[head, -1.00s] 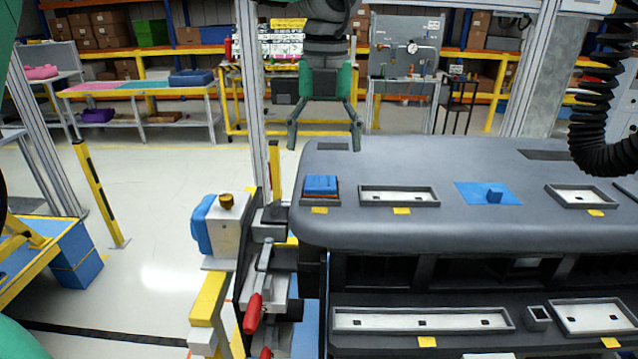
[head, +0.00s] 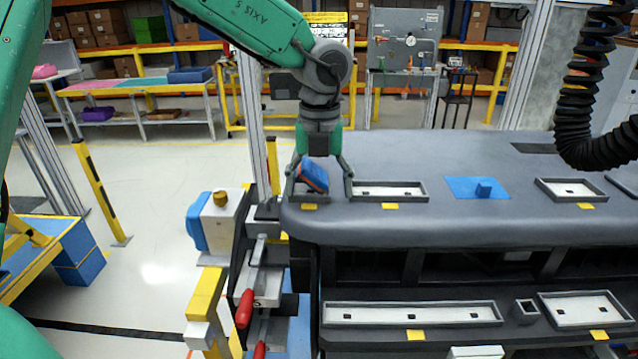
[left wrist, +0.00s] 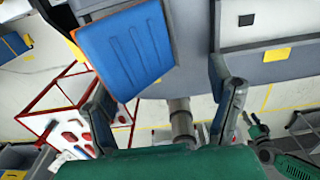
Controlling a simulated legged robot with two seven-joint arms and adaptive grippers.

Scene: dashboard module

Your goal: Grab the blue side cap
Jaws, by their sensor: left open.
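A blue side cap (head: 315,175) with a reddish-orange underside edge sits tilted at the left end of the grey dashboard (head: 440,229). My left gripper (head: 319,194) comes down over it from above, open, with one finger on each side of the cap. In the left wrist view, the cap's ribbed blue face (left wrist: 126,48) shows large, nearer the left finger than the right one. I cannot tell whether a finger touches it. My right gripper is not in view.
A shallow grey tray (head: 390,199) lies just right of the cap. A blue sheet with a small raised blue block (head: 484,187) lies further right. A black coiled hose (head: 578,115) hangs at the right. Clamps with red handles (head: 244,309) stand left of the dashboard.

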